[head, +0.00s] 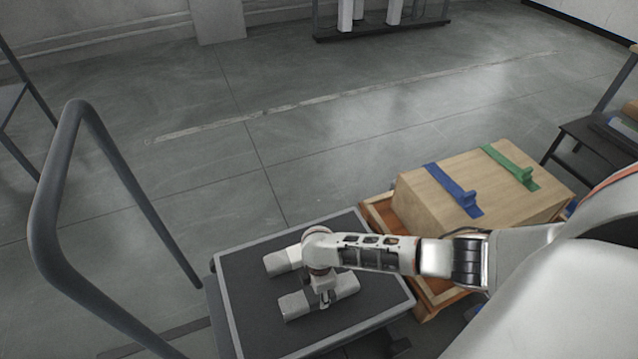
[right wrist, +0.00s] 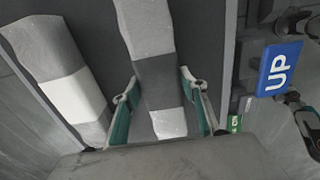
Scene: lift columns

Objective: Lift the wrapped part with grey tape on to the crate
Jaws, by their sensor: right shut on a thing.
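The wrapped part with grey tape (right wrist: 150,27) is pale with a dark grey band round its middle. It lies between the teal-padded fingers of my right gripper (right wrist: 158,80), which is shut on it. In the head view this part (head: 295,306) is at the cart's dark top, under my right gripper (head: 323,296), which hides its middle. I cannot tell whether it touches the top. A second wrapped part (right wrist: 75,95), grey with a white band, lies beside it, apart from the fingers. The wooden crate (head: 425,205) stands to the right of the cart.
The cart (head: 235,262) has a dark mat with a pale rim and a tall grey handle (head: 50,200) on the left. A blue UP sign (right wrist: 279,69) shows at the right in the wrist view.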

